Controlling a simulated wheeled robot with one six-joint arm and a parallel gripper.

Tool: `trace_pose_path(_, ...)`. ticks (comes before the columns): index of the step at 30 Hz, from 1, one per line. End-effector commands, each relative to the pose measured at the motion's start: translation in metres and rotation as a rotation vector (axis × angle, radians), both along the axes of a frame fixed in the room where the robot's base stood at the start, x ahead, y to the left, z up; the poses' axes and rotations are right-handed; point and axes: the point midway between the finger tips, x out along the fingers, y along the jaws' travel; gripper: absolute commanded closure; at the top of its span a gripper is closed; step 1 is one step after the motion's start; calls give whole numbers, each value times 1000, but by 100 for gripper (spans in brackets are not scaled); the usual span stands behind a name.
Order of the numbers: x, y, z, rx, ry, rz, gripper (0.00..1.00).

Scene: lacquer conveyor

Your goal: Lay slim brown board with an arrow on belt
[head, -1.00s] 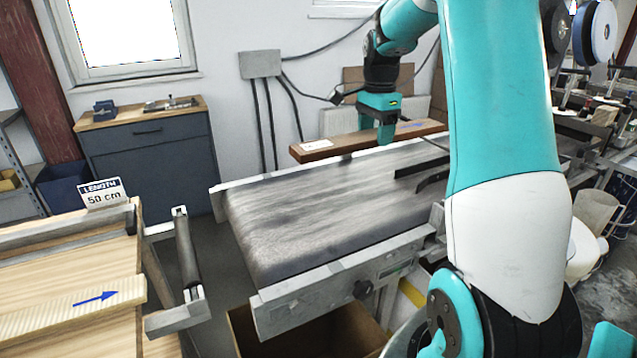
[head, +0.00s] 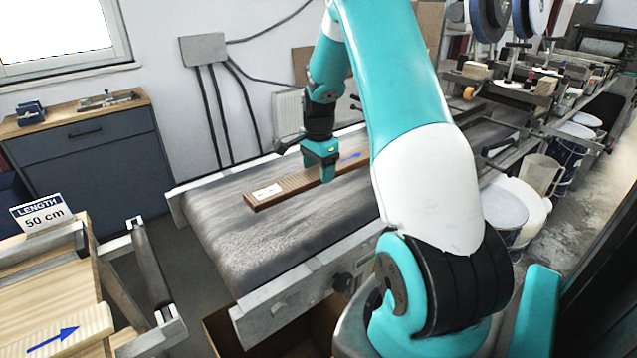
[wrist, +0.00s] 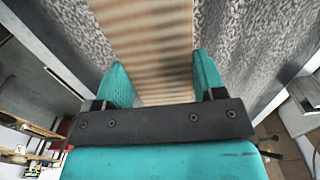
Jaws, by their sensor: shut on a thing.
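The slim brown board (head: 290,187) lies along the dark grey belt (head: 270,232) in the head view, with a white label at its near left end and a blue arrow toward its far right end. My gripper (head: 322,172) is over the board's middle, its fingers on either side of the board. In the wrist view the board (wrist: 148,45) runs between the two teal fingers of my gripper (wrist: 160,85). The board looks level and at or very near the belt surface; I cannot tell whether its underside touches everywhere.
A wooden table with a "50 cm" length sign (head: 40,213) and a pale board with a blue arrow (head: 60,335) stands at the left. A metal roller (head: 150,262) is between it and the belt. Clamps and machine parts (head: 510,75) are at the far right end.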

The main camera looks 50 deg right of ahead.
Motion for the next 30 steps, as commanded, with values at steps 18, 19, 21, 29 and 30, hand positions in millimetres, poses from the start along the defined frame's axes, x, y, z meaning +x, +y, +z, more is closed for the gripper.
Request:
trace_pose_path(18, 0, 0, -49, -1, -2, 0, 70)
trace_pose_path(19, 0, 0, -49, -1, -2, 0, 70)
trace_pose_path(21, 0, 0, -50, -1, -2, 0, 70)
trace_pose_path(29, 0, 0, -52, 0, -1, 0, 11)
trace_pose_path(30, 0, 0, -52, 0, -1, 0, 11)
